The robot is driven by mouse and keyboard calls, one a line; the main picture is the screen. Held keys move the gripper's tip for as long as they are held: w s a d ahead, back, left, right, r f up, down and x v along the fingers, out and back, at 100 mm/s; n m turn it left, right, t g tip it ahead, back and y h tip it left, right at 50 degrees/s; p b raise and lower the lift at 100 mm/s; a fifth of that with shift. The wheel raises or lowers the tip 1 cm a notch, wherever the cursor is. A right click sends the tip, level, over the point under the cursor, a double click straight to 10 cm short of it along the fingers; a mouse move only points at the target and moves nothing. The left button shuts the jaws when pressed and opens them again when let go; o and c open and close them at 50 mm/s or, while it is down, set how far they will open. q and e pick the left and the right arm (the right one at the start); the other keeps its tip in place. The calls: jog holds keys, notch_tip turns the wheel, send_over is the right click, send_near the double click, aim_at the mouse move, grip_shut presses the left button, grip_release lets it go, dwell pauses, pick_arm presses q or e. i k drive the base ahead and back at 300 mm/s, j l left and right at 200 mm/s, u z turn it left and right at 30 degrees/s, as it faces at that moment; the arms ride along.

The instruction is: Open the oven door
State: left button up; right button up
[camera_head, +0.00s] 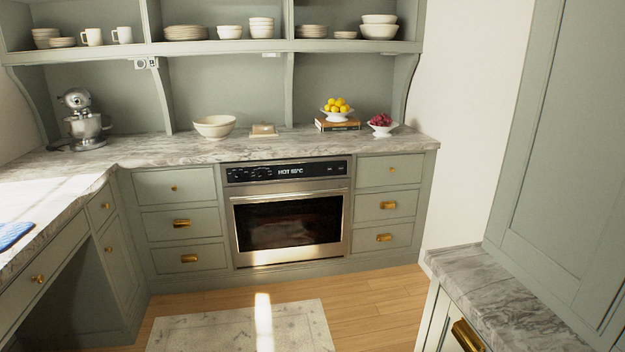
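The oven (288,213) is built into the green-grey cabinets under the marble counter, ahead of me and a little left of the picture's middle. Its door (242,255) has a steel frame and a dark window, and it is closed. A horizontal steel handle (289,195) runs along the top of the door. Above the handle is a black control panel (285,171) with a lit display reading about "HOT 115°C". Neither of my grippers shows in the head view.
Drawers with brass pulls flank the oven, left (181,223) and right (387,205). A pale rug (215,330) lies on the wooden floor (375,300) before it. A marble-topped cabinet (490,290) stands at the near right, and a counter (50,200) runs along the left. The floor before the oven is clear.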

aim_at(237, 198)
jog(key=i+u, duration=0.1)
jog(key=i, duration=0.65)
jog(key=i+l, duration=0.15)
jog(key=i, duration=0.6)
jog(key=i+l+u, duration=0.15)
jog(key=i, duration=0.6)
